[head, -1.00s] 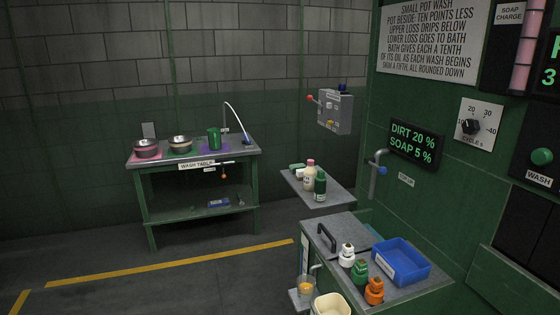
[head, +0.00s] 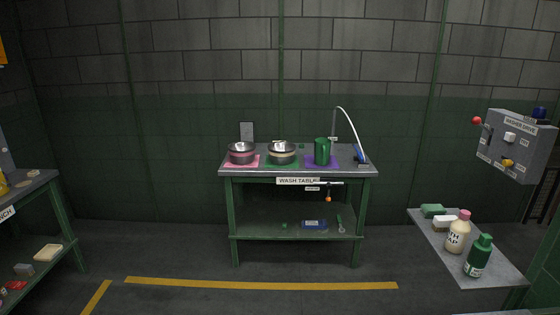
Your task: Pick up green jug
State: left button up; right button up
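The green jug (head: 322,151) stands upright on a purple mat (head: 333,162) at the right part of the wash table (head: 228,168), in the middle distance of the head view. Its top is open and nothing covers its front. My left and right grippers are not in the head view.
Two metal bowls (head: 241,153) (head: 282,153) sit on pink and green mats left of the jug. A white hose tap (head: 352,125) arches right of it. A side shelf with bottles (head: 478,256) stands front right, a bench (head: 40,190) left. The floor before the table is clear.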

aim_at(322, 146)
jog(key=i+z, duration=0.1)
jog(key=i, duration=0.5)
jog(key=i+j, duration=0.15)
jog(key=i, duration=0.5)
jog(key=i+j+z, duration=0.15)
jog(key=i, duration=0.45)
